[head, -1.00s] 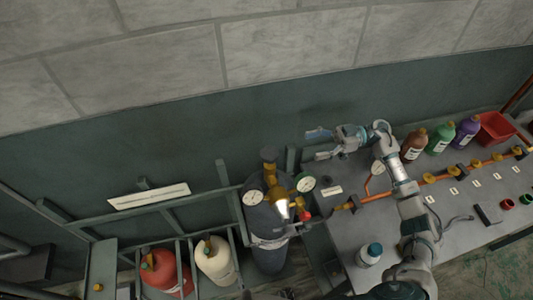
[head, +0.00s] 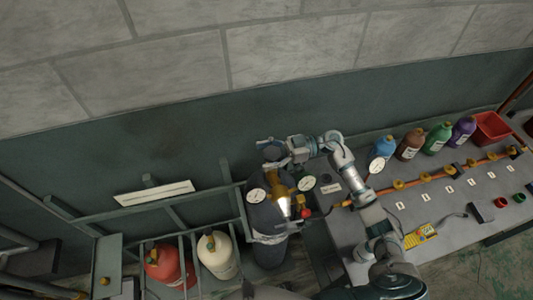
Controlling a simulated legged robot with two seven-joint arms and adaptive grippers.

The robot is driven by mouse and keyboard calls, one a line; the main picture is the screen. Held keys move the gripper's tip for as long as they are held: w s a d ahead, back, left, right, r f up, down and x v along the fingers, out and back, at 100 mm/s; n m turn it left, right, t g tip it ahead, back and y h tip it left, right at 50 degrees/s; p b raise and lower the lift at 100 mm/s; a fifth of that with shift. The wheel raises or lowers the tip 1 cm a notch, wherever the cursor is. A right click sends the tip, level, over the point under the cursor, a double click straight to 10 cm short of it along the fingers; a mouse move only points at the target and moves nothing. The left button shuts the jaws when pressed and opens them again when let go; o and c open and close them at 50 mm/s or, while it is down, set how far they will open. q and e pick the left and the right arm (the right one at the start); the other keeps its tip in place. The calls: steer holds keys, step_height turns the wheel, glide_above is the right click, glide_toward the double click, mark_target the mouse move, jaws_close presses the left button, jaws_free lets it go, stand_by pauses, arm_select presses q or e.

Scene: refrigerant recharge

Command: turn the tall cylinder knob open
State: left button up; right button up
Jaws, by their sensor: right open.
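The tall dark grey cylinder (head: 268,250) stands upright left of the workbench. Its brass valve and regulator (head: 283,191) carry two round white gauges, a left one (head: 257,195) and a right one (head: 306,184). My right gripper (head: 268,153) is open and reaches in from the right at the top of the cylinder, over the place of the knob. The gripper hides the knob, so I cannot tell whether the fingers touch it. My left gripper is not in view.
A red cylinder (head: 169,266) and a cream cylinder (head: 218,258) stand in the rack on the left. The workbench (head: 345,235) holds a copper pipe (head: 435,176), blue (head: 382,148), brown, green and purple bottles, a red bin (head: 491,128) and a yellow device (head: 420,235).

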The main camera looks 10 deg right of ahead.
steer(key=shift+a, duration=0.2)
steer(key=shift+c, duration=1)
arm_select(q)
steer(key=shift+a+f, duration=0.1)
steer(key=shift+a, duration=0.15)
arm_select(e)
steer(key=shift+a, duration=0.1)
steer(key=c, duration=0.9)
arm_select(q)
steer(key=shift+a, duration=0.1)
arm_select(e)
steer(key=shift+s+r+n+g, duration=0.1)
steer(key=shift+r+n+g, duration=0.1)
steer(key=shift+n+g, duration=0.75)
